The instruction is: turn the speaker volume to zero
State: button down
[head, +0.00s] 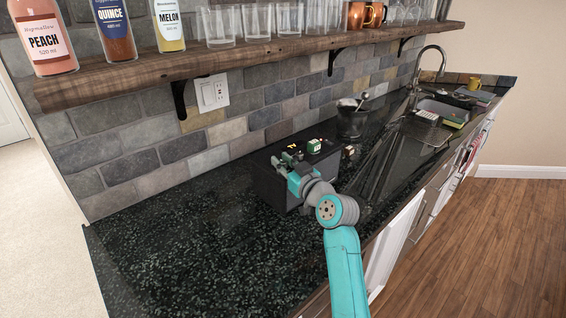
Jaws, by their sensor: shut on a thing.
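The speaker looks to be the black box (265,183) on the dark speckled counter, near the wall. My gripper (287,158) is at the box's upper left part, with the teal arm reaching in from the front. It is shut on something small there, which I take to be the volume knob. The knob and its pointer are hidden by the gripper, so its setting cannot be read. Part of the box's front is behind my arm.
A small green block (314,146) sits on the box's top. A dark bucket (351,121) with a scoop stands behind, to the right. A sink and faucet (432,62) are farther right. A wooden shelf (240,55) with bottles and glasses hangs above. The counter's left part is clear.

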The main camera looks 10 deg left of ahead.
jog(key=shift+f, duration=0.1)
jog(key=c, duration=1)
grip_release()
jog(key=shift+o, duration=0.2)
jog(key=shift+s+d, duration=0.1)
jog(key=v, duration=1.1)
jog(key=shift+s+d, duration=0.25)
jog(key=shift+s, duration=0.05)
